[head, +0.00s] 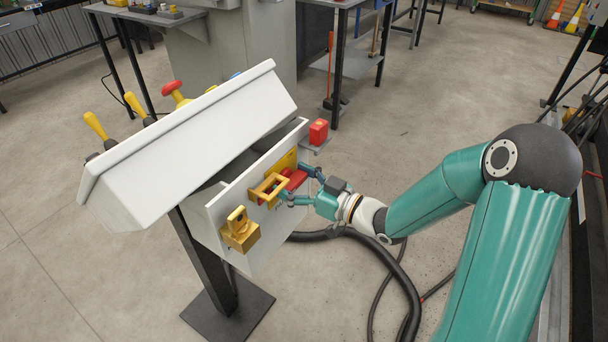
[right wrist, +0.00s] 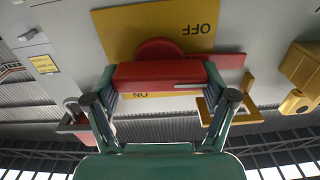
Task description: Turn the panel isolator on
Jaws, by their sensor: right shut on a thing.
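The panel isolator has a red handle (head: 295,177) on a yellow plate (head: 284,162), on the upright white panel under a sloped white hood. My right gripper (head: 297,184) is shut on the red handle, one finger at each end. In the right wrist view the handle (right wrist: 158,75) lies level across the picture between the fingers, in front of a red round hub. The plate (right wrist: 125,34) there reads OFF and ON upside down; the handle hides part of it. A yellow frame (head: 263,189) sits beside the handle. My left gripper is out of view.
Yellow and red handles stand behind the hood. A black hose (head: 402,280) lies on the floor below my right arm.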

